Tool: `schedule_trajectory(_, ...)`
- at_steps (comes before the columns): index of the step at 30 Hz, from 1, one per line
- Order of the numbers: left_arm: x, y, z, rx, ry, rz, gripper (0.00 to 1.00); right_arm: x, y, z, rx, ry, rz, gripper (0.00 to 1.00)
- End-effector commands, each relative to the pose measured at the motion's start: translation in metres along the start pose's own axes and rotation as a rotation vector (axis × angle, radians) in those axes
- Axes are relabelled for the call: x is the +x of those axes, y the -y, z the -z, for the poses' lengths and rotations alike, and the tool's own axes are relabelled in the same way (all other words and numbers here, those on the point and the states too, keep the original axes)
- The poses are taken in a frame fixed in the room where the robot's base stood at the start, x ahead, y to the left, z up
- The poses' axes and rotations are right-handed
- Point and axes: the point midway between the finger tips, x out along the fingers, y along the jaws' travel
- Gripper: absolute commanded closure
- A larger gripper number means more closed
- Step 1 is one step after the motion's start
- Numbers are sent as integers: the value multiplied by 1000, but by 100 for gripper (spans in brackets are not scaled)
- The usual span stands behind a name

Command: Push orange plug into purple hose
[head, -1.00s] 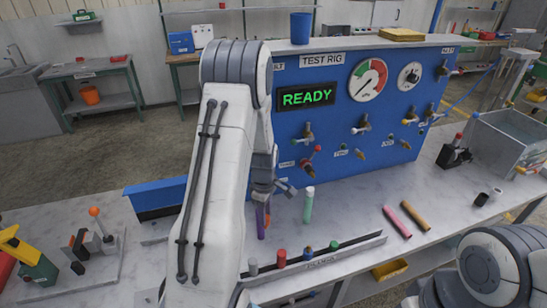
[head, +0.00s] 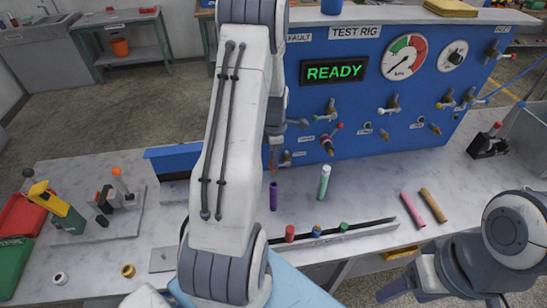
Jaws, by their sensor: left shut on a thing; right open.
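The purple hose (head: 273,196) is a short tube standing upright on the bench, just right of my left arm. My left gripper (head: 275,142), partly hidden behind my own arm, is shut on a small orange-red piece that looks like the orange plug (head: 274,160). The plug points down and appears above the hose's top, with a visible gap in the picture. The exact alignment in depth cannot be told. My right gripper (head: 398,288) is open at the lower right, in front of the bench and away from the hose.
A pale green hose (head: 324,182) stands to the right of the purple one. A rail (head: 375,227) with several coloured plugs lies in front. Pink (head: 412,210) and tan (head: 433,205) hoses lie at right. The blue test rig (head: 345,115) with protruding fittings stands behind.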

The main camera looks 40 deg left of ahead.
Motion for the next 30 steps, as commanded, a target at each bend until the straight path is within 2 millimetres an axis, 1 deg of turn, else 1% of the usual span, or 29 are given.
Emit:
schedule_trajectory(1, 6, 0, 0, 0, 0, 1, 100, 5, 0, 0, 0, 0, 0, 29)
schedule_trajectory(15, 48, -1, 2, -3, 0, 0, 100, 36, -3, -2, -3, 0, 0, 29)
schedule_trajectory(20, 53, -1, 3, -3, 0, 0, 100, 39, -3, -2, -4, 0, 0, 29)
schedule_trajectory(30, 52, -1, 3, -3, 0, 0, 100, 38, -3, -2, -4, 0, 0, 29)
